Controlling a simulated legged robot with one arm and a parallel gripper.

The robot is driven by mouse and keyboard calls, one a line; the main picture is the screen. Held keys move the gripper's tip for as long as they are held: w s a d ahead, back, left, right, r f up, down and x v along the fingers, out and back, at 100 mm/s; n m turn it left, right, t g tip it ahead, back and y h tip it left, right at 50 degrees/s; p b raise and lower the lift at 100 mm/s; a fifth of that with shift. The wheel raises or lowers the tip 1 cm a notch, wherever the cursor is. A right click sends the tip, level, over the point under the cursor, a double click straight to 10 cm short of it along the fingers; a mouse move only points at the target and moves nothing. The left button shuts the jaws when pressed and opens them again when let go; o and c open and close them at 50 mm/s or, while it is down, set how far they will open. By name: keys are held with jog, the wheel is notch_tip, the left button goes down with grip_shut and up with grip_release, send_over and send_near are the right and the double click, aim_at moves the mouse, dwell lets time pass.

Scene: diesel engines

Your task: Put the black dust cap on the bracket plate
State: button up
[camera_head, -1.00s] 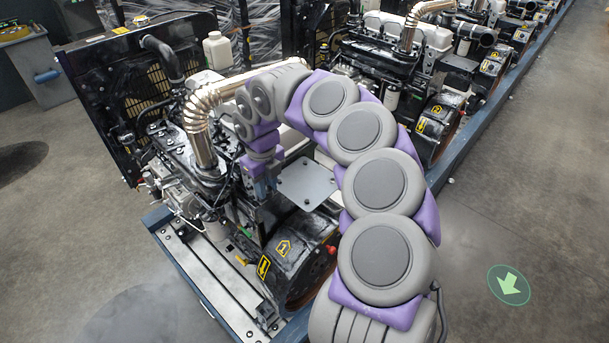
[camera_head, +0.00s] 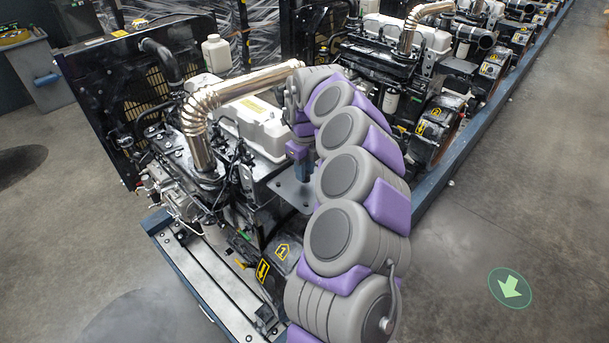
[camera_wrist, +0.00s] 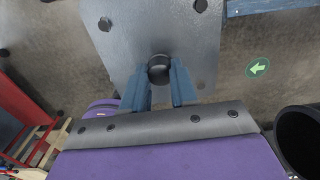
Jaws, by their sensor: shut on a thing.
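The black dust cap (camera_wrist: 159,68) is a small round dark piece between the two blue fingertips of my gripper (camera_wrist: 160,82) in the wrist view. My gripper is shut on it. Behind it lies the grey bracket plate (camera_wrist: 140,32), flat with dark bolts near its corners. The cap appears over the plate near one edge; I cannot tell whether it touches. In the head view the plate (camera_head: 285,190) sits beside the engine, partly covered by my arm.
A diesel engine with a silver exhaust pipe (camera_head: 240,86) and white cover (camera_head: 252,125) stands left of the plate. More engines line the blue rail behind. A dark round opening (camera_wrist: 298,138) shows at the wrist view's lower right. Floor at right is open, with a green arrow marker (camera_head: 510,288).

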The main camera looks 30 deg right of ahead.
notch_tip(320, 180, down, 2)
jog(key=shift+s+f, duration=0.1)
jog(key=shift+f, duration=0.05)
grip_shut()
jog(key=o, duration=1)
grip_release()
notch_tip(320, 180, up, 12)
jog(key=shift+r+p, duration=0.1)
jog(key=shift+p, duration=0.55)
